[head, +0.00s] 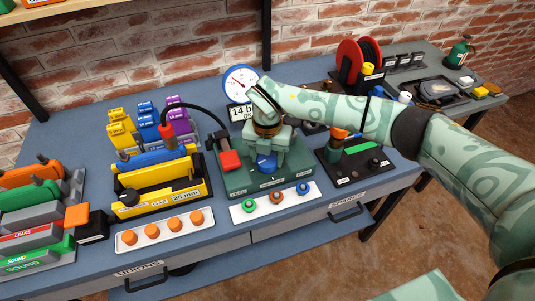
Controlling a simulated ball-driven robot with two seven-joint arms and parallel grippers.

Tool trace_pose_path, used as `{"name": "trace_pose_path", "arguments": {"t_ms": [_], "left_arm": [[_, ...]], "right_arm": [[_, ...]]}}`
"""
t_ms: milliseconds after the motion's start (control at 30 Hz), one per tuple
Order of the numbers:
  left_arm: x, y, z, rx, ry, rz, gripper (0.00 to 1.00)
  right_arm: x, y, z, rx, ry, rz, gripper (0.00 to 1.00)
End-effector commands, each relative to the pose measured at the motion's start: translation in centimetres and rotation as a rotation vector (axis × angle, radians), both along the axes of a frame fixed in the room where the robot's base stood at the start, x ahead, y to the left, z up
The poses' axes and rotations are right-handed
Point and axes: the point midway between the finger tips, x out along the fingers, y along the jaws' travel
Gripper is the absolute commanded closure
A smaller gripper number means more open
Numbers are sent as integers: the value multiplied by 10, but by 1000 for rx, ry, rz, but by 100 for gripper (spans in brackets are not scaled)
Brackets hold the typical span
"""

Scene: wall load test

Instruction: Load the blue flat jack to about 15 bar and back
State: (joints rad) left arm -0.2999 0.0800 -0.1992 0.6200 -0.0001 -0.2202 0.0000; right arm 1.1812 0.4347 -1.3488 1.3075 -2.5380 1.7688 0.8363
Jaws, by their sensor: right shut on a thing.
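A black hose (200,108) arches from a red coupling (167,130) at the jack to the green pump unit (240,181). The round white gauge (236,74) stands behind the unit, above a display (238,114) that reads about 14 b with OK below. My right gripper (268,160) points down over the unit and is shut on a blue knob (265,167). The fingers partly hide the knob. My left gripper is out of view.
A red block (230,161) sits on the unit's left. White strips with orange caps (174,226) and coloured caps (275,197) lie along the front edge. Coloured jacks stand at left (38,222). A black tray (350,168) and a red reel (349,62) are at right.

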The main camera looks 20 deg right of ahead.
Motion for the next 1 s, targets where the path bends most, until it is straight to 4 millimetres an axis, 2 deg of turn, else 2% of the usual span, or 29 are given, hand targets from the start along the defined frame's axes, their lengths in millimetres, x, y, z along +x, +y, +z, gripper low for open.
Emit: {"name": "trace_pose_path", "arguments": {"t_ms": [400, 1000], "left_arm": [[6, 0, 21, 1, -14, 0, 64], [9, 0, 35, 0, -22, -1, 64]], "right_arm": [[0, 0, 3, -1, -2, 379, 72], [1, 0, 2, -1, -2, 948, 72]]}}
